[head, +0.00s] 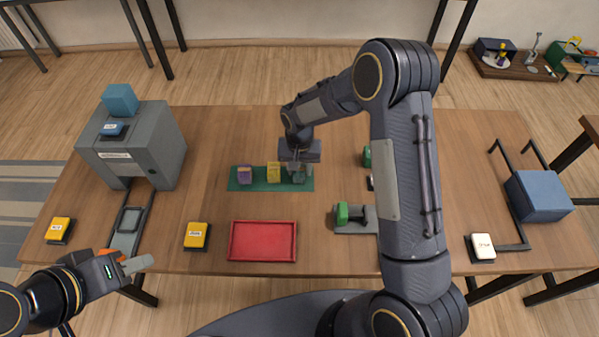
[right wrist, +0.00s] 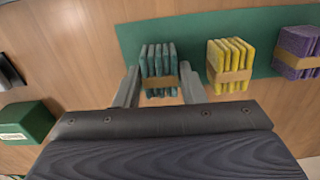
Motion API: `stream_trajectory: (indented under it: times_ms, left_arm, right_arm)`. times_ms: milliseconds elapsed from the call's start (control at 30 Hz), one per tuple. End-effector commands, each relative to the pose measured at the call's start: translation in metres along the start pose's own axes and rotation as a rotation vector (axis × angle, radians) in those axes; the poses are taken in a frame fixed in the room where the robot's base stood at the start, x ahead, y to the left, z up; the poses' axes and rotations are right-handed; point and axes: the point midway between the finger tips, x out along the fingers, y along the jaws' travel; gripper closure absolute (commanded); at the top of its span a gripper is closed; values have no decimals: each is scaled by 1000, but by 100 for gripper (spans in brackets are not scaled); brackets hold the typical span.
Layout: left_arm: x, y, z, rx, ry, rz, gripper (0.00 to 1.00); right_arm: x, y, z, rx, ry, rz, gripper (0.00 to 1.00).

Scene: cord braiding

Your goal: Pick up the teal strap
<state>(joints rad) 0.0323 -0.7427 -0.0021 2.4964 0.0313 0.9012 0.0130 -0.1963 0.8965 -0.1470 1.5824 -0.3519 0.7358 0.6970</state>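The teal strap bundle (right wrist: 158,68) stands on the green mat, a stack of upright teal pieces with a tan band around it. In the head view the teal bundle (head: 299,178) is at the right end of the mat, partly hidden by my right gripper. My right gripper (right wrist: 160,88) is open, with one finger toward each side of the bundle; I cannot tell whether either finger touches it. In the head view my right gripper (head: 299,167) is over the mat's right end. My left gripper (head: 137,264) is off the table's front left edge, and its finger gap is unclear.
A yellow bundle (right wrist: 230,62) and a purple bundle (right wrist: 297,50) stand beside the teal one on the green mat (head: 258,186). A red tray (head: 262,241) lies in front. A grey machine (head: 135,150) stands left; a green-handled tool (head: 343,213) is right.

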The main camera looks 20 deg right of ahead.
Motion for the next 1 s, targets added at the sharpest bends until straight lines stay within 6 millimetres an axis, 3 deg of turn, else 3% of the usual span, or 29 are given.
stream_trajectory:
  times_ms: [33, 200, 567, 767, 1000]
  left_arm:
    - [0, 0, 0, 0, 0, 0, 64]
    - [0, 0, 0, 0, 0, 0, 64]
    - [1, 0, 0, 0, 0, 0, 64]
    - [5, -2, 2, 0, 0, 0, 64]
    - [16, -7, 8, 0, 0, 0, 64]
  right_arm:
    - [0, 0, 0, 0, 0, 0, 71]
    - [0, 0, 0, 0, 0, 0, 91]
    - [-6, 0, -1, 0, 2, -1, 91]
    - [-34, -1, -1, 0, 5, -4, 91]
    - [-86, 37, 28, 1, 6, -5, 91]
